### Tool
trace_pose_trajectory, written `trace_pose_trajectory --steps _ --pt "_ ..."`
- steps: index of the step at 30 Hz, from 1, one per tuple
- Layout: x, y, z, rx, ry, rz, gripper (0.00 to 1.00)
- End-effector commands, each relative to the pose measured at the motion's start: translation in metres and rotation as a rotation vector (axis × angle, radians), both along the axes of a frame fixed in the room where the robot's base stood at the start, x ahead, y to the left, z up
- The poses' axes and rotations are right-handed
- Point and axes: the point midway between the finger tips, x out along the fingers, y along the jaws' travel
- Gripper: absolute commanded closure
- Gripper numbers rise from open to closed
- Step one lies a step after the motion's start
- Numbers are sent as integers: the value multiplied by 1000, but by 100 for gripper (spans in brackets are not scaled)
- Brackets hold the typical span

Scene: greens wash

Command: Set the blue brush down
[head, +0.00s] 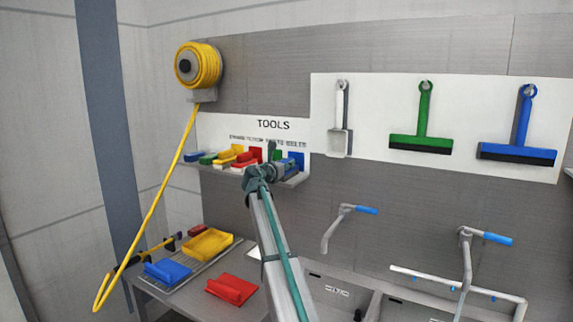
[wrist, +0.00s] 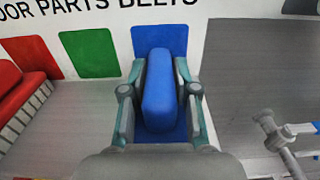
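The blue brush (wrist: 159,90) is between the two fingers of my gripper in the wrist view, with its raised handle lengthwise in the picture. My gripper (wrist: 160,78) is partly closed, and its fingers lie along both sides of the brush's wider blue base. The underside of the brush is hidden. In the head view my gripper (head: 275,168) is at the tool shelf (head: 292,181), in front of the blue square (head: 296,158) on the tools sign. The same blue square (wrist: 160,38) is straight ahead in the wrist view. Whether the brush rests on the shelf is not clear.
A red brush (wrist: 22,92) lies to the left on the shelf, with the green square (wrist: 88,53) between. Below are a blue brush (head: 167,271), a yellow tray (head: 207,245) and a red brush (head: 231,288). Taps (head: 466,265) stand right.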

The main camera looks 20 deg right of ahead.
Motion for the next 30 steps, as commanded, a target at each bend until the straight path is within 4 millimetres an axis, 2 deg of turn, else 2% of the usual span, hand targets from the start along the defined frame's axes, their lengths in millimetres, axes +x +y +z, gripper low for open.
trace_pose_trajectory --steps 1,3,16,22,30 --pt "0 0 0 0 0 0 59" --pt "0 0 0 0 0 0 49" --pt "-4 5 2 0 0 1 49" --pt "-23 28 0 0 -1 1 49" --pt "-53 71 1 0 -1 2 49"
